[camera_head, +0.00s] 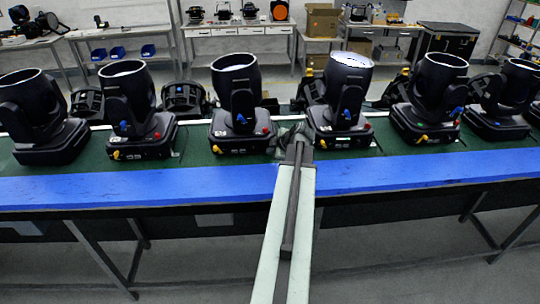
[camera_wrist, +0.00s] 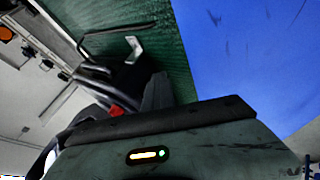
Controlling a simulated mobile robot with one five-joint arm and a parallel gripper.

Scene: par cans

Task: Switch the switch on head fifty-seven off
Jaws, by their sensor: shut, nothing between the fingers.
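A row of black moving heads stands on the green bench top. The nearest to my arm are one head (camera_head: 238,100) just left of it and one head (camera_head: 345,105) just right of it, with a bright ring at its top. Their bases carry small blue, red and yellow parts. I cannot read any number, so I cannot tell which is head fifty-seven, and no switch is clear. My gripper (camera_head: 297,133) is small and dark between these two bases, shut and empty; contact cannot be told. In the wrist view a dark head part with a red spot (camera_wrist: 117,110) shows.
A blue strip (camera_head: 150,190) runs along the bench's front edge. More heads stand left (camera_head: 130,105) and right (camera_head: 432,98). Black yokes or brackets lie behind them. Tables with blue bins (camera_head: 148,50) and cardboard boxes (camera_head: 322,22) stand at the back.

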